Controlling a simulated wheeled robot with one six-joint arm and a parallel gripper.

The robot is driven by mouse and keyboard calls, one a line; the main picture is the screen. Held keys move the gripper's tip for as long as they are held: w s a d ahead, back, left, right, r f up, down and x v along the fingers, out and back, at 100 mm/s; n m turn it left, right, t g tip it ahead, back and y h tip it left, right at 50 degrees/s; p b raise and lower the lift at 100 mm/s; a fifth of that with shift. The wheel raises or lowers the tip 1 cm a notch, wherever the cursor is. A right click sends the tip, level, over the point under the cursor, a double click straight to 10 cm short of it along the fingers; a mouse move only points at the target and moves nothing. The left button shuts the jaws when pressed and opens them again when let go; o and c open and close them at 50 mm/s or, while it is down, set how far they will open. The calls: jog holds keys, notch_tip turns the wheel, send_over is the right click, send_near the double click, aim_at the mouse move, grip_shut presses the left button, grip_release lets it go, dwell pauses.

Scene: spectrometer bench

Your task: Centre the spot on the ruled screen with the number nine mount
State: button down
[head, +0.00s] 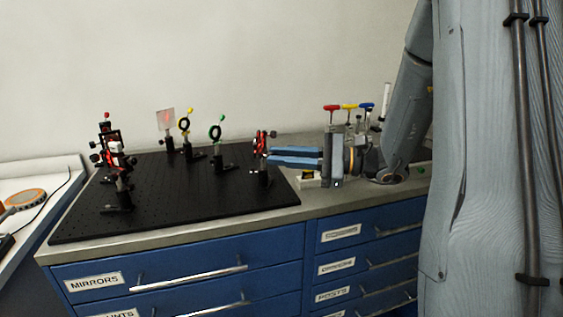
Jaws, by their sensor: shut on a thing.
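My gripper (270,157) reaches in from the right, its two long fingers pointing left. The tips are at a red and black optic mount (261,142) on a post at the right edge of the breadboard. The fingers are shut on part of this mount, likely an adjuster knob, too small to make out. No number nine is readable on any mount. A pale, translucent upright plate (165,124), perhaps the ruled screen, stands at the back of the board. A small reddish patch shows on it; I cannot tell its exact place against any ruling.
Hex keys with red, yellow and blue handles (349,106) stand behind my wrist. Blue drawers (190,268) lie below.

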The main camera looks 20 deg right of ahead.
jog(key=shift+n+b, duration=0.75)
jog(key=shift+n, duration=0.45)
jog(key=c, duration=1.7)
grip_release()
jog(key=shift+c, duration=0.2)
jog(key=b+v, duration=0.1)
jog(key=v, duration=0.7)
jog(key=shift+a, duration=0.1)
